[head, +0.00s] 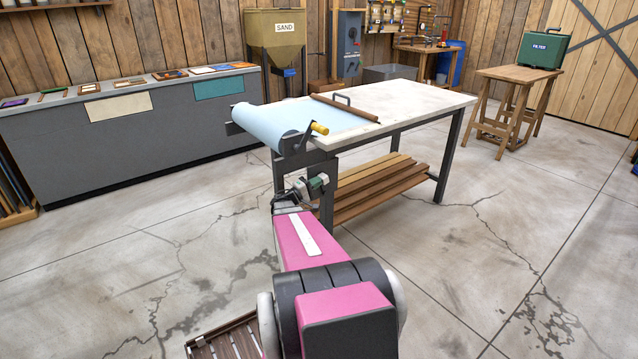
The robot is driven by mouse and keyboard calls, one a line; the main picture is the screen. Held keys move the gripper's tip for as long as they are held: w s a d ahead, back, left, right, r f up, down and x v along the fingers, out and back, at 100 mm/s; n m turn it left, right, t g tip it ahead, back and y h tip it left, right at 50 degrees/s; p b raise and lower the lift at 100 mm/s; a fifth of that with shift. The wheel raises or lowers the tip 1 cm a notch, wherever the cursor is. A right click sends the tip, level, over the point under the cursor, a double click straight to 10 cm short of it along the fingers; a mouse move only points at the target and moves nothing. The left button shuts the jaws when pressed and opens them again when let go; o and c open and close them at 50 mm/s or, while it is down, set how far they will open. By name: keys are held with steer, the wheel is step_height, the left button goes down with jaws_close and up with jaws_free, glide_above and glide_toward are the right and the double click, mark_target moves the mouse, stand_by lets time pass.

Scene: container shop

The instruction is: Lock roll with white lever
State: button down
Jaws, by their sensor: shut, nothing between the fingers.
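The roll (262,128) of light blue sheet is mounted at the near left end of the workbench, and its sheet runs onto the top. A dark bracket with a crank and yellow handle (319,128) is at the roll's near end. I cannot clearly make out a white lever there. My arm reaches forward from the bottom, and my gripper (318,182) is low beside the bench's near left leg, below the roll's bracket. It is shut and holds nothing. It is small here, and whether it touches the bench frame cannot be told.
A wooden bar with a handle (344,107) lies across the sheet on the workbench (420,98). Planks (375,190) lie on its lower shelf. A long grey counter (130,140) stands left. A green filter case (543,49) sits on a table at right. Floor between is clear.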

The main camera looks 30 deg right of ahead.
steer(key=r+v, duration=0.1)
steer(key=v, duration=1.1)
steer(key=shift+a+r, duration=0.3)
steer(key=shift+a, duration=0.05)
steer(key=shift+s, duration=0.1)
step_height(320, 180, down, 8)
steer(key=a+h, duration=0.1)
steer(key=h, duration=0.2)
steer(key=shift+a, duration=0.3)
steer(key=x, duration=1.4)
steer(key=shift+r, duration=0.15)
